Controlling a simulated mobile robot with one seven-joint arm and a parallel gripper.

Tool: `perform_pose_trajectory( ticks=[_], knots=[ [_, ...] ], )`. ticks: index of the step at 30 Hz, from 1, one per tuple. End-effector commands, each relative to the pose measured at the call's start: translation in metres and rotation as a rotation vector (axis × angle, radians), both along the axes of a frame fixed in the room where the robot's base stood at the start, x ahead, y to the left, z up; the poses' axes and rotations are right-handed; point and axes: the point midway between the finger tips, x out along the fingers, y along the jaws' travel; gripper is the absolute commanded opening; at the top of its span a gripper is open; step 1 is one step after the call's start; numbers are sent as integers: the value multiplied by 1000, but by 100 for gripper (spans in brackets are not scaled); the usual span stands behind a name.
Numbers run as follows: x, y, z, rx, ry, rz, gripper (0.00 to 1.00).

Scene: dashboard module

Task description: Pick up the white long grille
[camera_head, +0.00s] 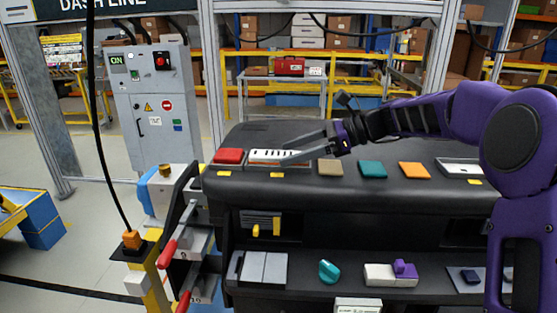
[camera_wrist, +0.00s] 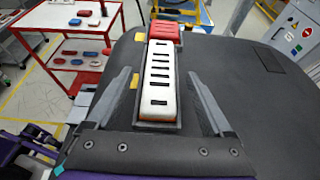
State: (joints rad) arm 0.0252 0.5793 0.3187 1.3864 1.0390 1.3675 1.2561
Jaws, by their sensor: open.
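The white long grille (camera_wrist: 160,85) is a long white piece with several dark slots. It lies in a shallow dark recess on top of the black dashboard module. In the head view the grille (camera_head: 272,155) is left of centre on the dashboard, partly covered by my gripper. My gripper (camera_head: 290,150) reaches in from the right and is open. In the wrist view my gripper (camera_wrist: 160,93) has one finger on each side of the grille, with a gap to each. I cannot tell the height of the fingertips above it.
A red block (camera_head: 229,156) sits just left of the grille. Tan (camera_head: 330,167), teal (camera_head: 372,168) and orange (camera_head: 415,170) pieces lie to the right. Yellow tabs mark the front edge. A shelf below holds a teal knob (camera_head: 329,271) and a white-purple part (camera_head: 391,274).

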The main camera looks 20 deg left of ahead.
Motion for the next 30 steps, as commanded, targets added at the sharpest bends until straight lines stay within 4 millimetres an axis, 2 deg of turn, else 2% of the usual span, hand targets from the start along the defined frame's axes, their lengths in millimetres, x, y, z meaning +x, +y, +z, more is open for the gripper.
perform_pose_trajectory(
  ticks=[3,11,25,30],
  knots=[
    [-3,10,-4,0,0,0,85],
    [-3,12,-5,1,0,0,85],
    [-3,12,-5,0,0,0,0],
    [-3,12,-4,1,-1,0,0]
  ],
)
